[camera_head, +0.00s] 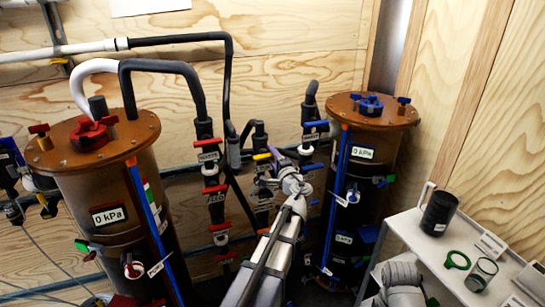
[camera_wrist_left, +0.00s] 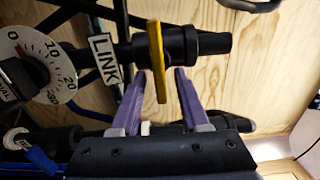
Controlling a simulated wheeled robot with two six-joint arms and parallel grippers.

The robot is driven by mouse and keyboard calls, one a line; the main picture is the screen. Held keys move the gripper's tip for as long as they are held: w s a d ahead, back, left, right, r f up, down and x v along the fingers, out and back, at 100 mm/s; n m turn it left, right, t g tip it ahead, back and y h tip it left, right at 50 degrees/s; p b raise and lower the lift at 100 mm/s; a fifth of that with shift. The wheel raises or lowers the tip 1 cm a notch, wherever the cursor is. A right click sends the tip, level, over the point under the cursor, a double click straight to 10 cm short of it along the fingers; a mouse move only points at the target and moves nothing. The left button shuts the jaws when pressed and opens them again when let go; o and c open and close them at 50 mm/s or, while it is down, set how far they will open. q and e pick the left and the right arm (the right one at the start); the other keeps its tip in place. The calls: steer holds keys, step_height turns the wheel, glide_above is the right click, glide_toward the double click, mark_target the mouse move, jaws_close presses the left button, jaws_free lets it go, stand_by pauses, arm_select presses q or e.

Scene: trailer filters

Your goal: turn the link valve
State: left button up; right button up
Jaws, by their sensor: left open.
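The link valve has a yellow handle (camera_wrist_left: 158,60), seen nearly edge-on in the left wrist view, on a black pipe beside a white LINK label (camera_wrist_left: 103,58). The handle also shows in the head view (camera_head: 262,157), partly hidden by my gripper. My left gripper (camera_wrist_left: 161,76) is open, its two purple fingers on either side of the handle's lower end; I cannot tell whether either touches it. It also shows in the head view (camera_head: 277,155), at the valve between the two tanks.
A brown tank with red valves (camera_head: 90,180) stands left, another with a blue valve (camera_head: 372,125) right. Black pipes with red and blue handles crowd the valve. A round dial (camera_wrist_left: 38,65) sits left of it. A white shelf (camera_head: 420,245) with a black cup (camera_head: 439,213) is at right.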

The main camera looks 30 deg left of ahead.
arm_select(q)
steer(key=v, duration=0.7)
steer(key=shift+s+d, duration=0.25)
steer(key=shift+s, duration=0.05)
steer(key=s+d+f+n+g+h+p, duration=0.3)
steer(key=s+d+f+n+g+h, duration=0.3)
steer(key=s+d+f, duration=0.75)
steer(key=s+d+f+g+h, duration=0.2)
steer(key=s+d, duration=0.3)
steer(key=d, duration=0.3)
steer(key=s+d+f+m+g+h+p, duration=0.1)
steer(key=s+d+f+g+h, duration=0.1)
steer(key=d, duration=0.6)
steer(key=s+g+h, duration=0.1)
steer(key=s+h, duration=0.1)
steer(key=s, duration=0.1)
steer(key=shift+s+m+g+h, duration=0.2)
steer(key=shift+m+g+h, duration=0.1)
steer(key=shift+g, duration=0.1)
